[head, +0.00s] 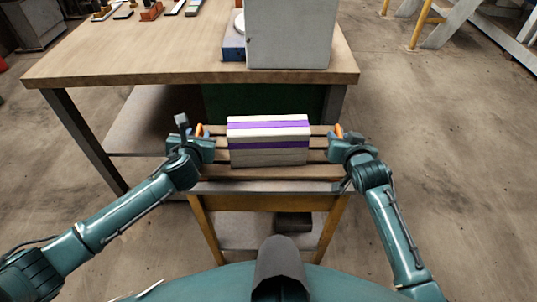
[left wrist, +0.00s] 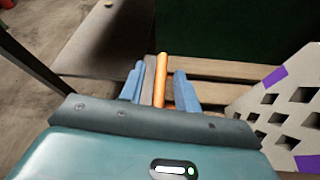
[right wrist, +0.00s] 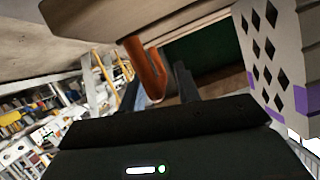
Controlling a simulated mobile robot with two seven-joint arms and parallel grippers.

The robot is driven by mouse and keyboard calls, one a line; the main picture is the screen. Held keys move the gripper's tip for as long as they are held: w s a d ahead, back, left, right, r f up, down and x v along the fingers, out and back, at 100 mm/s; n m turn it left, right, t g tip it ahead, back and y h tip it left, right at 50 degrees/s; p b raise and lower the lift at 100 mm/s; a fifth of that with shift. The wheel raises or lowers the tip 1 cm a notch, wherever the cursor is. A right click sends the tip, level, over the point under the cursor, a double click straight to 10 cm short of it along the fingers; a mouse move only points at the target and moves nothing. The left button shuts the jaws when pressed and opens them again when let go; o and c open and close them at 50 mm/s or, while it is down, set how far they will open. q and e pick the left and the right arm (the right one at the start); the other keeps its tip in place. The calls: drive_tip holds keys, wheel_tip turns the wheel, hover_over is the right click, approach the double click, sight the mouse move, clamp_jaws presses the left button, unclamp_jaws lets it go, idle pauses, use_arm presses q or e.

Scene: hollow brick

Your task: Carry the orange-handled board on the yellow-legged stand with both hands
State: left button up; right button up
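The slatted wooden board (head: 215,172) lies on the yellow-legged stand (head: 207,235), with a hollow brick (head: 268,140) with purple stripes on its middle. The brick's diamond holes show in the left wrist view (left wrist: 285,115) and the right wrist view (right wrist: 268,50). My left gripper (head: 203,140) is at the board's left end; its blue fingers (left wrist: 160,88) are open on either side of the left orange handle (left wrist: 160,75). My right gripper (head: 340,140) is at the right end; its fingers (right wrist: 158,85) stand apart near the right orange handle (right wrist: 146,65). Contact there is unclear.
A large wooden table (head: 150,58) stands just behind the stand, with a grey box (head: 290,35) and several small items on top. Yellow-legged grey furniture (head: 450,25) is at the upper right. The floor on the right (head: 450,150) is clear.

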use_arm(q)
drive_tip(key=v, duration=1.2)
use_arm(e)
drive_tip(key=v, duration=1.2)
drive_tip(key=shift+r, duration=0.1)
